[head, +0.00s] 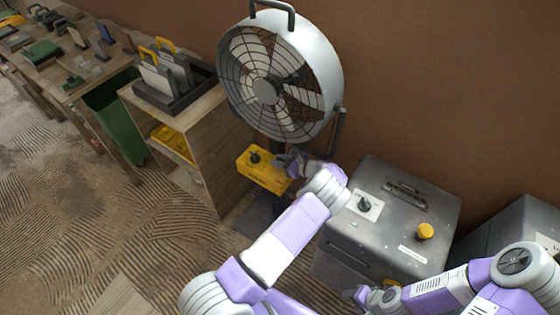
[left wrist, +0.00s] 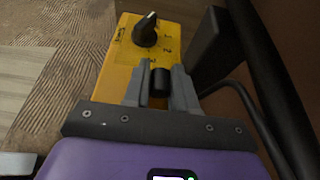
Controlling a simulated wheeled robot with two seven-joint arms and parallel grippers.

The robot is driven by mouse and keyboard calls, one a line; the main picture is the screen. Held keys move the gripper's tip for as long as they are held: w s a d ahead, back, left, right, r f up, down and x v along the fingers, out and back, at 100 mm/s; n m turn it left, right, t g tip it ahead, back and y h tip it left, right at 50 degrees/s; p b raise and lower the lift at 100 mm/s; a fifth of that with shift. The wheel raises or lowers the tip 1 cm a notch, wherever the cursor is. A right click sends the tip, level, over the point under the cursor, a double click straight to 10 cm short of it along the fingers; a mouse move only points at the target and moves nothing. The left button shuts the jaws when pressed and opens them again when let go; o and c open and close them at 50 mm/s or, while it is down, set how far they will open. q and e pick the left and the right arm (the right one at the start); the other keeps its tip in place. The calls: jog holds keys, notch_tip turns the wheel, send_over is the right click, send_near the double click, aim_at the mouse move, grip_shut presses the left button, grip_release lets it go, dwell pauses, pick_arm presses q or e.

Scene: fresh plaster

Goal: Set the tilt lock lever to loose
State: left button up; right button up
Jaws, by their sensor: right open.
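The standing fan (head: 280,75) has a yellow control box (head: 262,170) low on its front, also in the left wrist view (left wrist: 178,45). A black knob with a white pointer (left wrist: 146,30) sits on the box beside printed numbers. A short black upright piece (left wrist: 159,82) stands between the fingers of my left gripper (left wrist: 158,88); I cannot tell if it is the tilt lock lever or whether the fingers touch it. In the head view my left gripper (head: 288,162) is at the box's right end. My right gripper (head: 362,295) is open, low beside the grey cabinet.
The grey metal cabinet (head: 400,200) with a black knob and a yellow button (head: 426,231) stands right of the fan. A wooden shelf unit (head: 205,140) stands to the left, with a green bin (head: 115,110) beyond. A dark post (left wrist: 270,70) and cable are close right of my left gripper.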

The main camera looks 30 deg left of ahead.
aim_at(274, 174)
pick_arm(q)
grip_shut()
jog(key=shift+s, duration=0.1)
jog(key=shift+s+r+n+t+p, duration=0.2)
jog(key=shift+s+n+t+p, duration=0.15)
jog(key=shift+n+t+p, duration=0.2)
jog(key=shift+s+n+t, duration=0.25)
jog(key=shift+s+n, duration=0.1)
jog(key=shift+n, duration=0.2)
jog(key=shift+s+a+n+t, duration=0.1)
jog(key=shift+s+n+t, duration=0.7)
jog(key=shift+n, duration=0.4)
jog(key=shift+s+f+n+t, duration=0.2)
jog(key=shift+s+n+t, duration=0.4)
jog(key=shift+n, duration=0.6)
